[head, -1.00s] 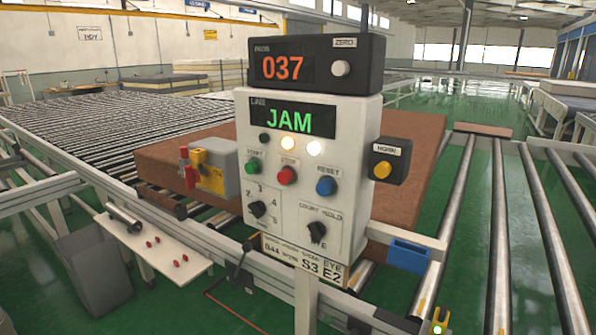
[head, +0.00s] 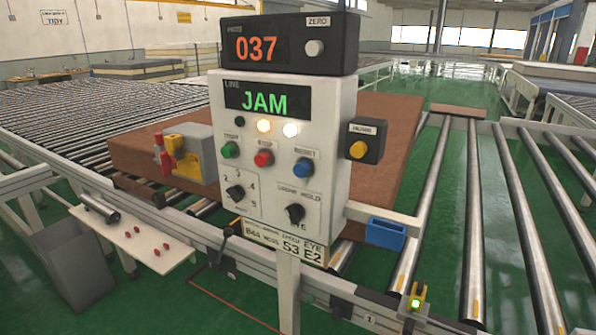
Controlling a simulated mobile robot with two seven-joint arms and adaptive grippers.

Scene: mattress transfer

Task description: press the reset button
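The blue reset button (head: 304,168) sits on the front of the white control panel (head: 262,206), under a small label. To its left are the red stop button (head: 264,158) and the green start button (head: 229,150). The panel's display (head: 266,99) reads JAM in green, and two lamps (head: 290,130) below it glow. A black counter box (head: 290,44) on top shows 037 and has a white zero button (head: 315,48). A yellow button (head: 358,150) is on a black box at the panel's right. Neither of my grippers is in the head view.
A brown mattress-like slab (head: 398,140) lies behind the panel on the roller conveyor (head: 90,118). A grey box with red and yellow parts (head: 186,154) stands left. A white shelf (head: 132,240) holds several red pieces. A blue bin (head: 386,233) is at right. Green floor is open beyond.

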